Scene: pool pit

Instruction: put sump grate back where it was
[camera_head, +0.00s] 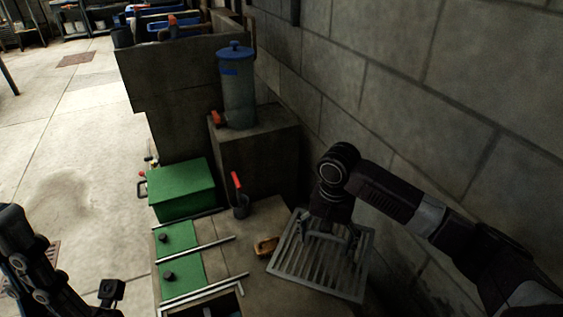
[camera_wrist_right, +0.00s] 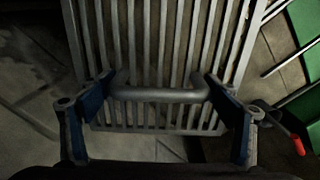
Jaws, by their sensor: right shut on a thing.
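The sump grate (camera_head: 312,265) is a grey metal panel of parallel bars, at the right of the head view beside the block wall. My right gripper (camera_head: 332,230) is above it and shut on its raised bar handle. In the right wrist view the grate (camera_wrist_right: 172,45) fills the upper middle, and the handle (camera_wrist_right: 160,95) lies between the two blue-padded fingers. I cannot tell how far the grate is above the surface below. A dark rectangular opening (camera_head: 226,305) shows at the bottom edge of the head view. My left arm is at the lower left; its fingers are not clear.
Green panels (camera_head: 178,238) with black knobs and metal rails lie left of the grate. An orange-brown object (camera_head: 266,246) sits close to its left edge. A green box (camera_head: 181,189), a red-handled tool (camera_head: 238,190) and a blue-lidded cylinder (camera_head: 238,95) stand behind.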

